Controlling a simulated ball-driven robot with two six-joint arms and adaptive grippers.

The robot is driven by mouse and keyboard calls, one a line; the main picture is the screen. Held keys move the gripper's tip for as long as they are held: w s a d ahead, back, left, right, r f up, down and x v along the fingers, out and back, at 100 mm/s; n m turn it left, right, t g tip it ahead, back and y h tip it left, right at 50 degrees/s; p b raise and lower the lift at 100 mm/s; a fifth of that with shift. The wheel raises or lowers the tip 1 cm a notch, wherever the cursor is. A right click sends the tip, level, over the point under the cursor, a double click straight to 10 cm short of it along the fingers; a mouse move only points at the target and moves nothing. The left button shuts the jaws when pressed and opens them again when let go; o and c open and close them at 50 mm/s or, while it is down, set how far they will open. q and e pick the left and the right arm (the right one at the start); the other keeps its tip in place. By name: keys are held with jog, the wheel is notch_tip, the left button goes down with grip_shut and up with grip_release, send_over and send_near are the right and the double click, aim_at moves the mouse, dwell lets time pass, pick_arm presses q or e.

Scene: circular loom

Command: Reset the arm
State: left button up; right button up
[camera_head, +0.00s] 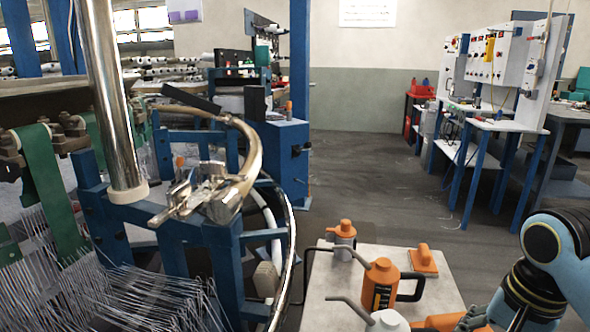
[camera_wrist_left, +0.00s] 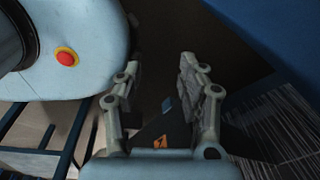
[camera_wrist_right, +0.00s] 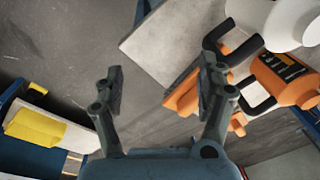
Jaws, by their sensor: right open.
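My right arm (camera_head: 560,255) comes in at the lower right of the head view, beside the small tool table. My right gripper (camera_wrist_right: 160,66) is open in the right wrist view, its fingers wide apart with nothing between them. The tool table and an orange tool lie behind its right finger in that view. My left gripper (camera_wrist_left: 159,66) is open and empty in the left wrist view, over a dark area. My left arm does not show in the head view.
A small table (camera_head: 335,290) holds an orange oil can (camera_head: 381,283), a grey-and-orange can (camera_head: 344,236) and an orange tool (camera_head: 423,260). The circular loom (camera_head: 215,262) stands at left. White threads (camera_wrist_left: 270,120) hang near my left gripper. The floor (camera_head: 365,170) beyond is clear.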

jog(key=s+a+r+n+t+h, duration=0.1)
jog(key=s+a+r+n+t, duration=0.1)
jog(key=s+n, duration=1.15)
jog(key=s+d+f+m+g, duration=0.1)
jog(key=s+f, duration=0.1)
jog(key=f, duration=1)
jog(key=s+d+f+m, duration=0.1)
jog(key=s+f+m, duration=0.15)
jog(key=f, duration=0.95)
jog(key=s+d+f+g, duration=0.1)
jog(key=s+f, duration=1.6)
jog(key=s, duration=0.2)
jog(key=shift+d+f+n, duration=0.2)
jog(key=shift+f+n, duration=0.05)
jog(key=shift+n, duration=0.05)
jog(key=shift+s, duration=0.2)
jog(key=shift+c, duration=0.4)
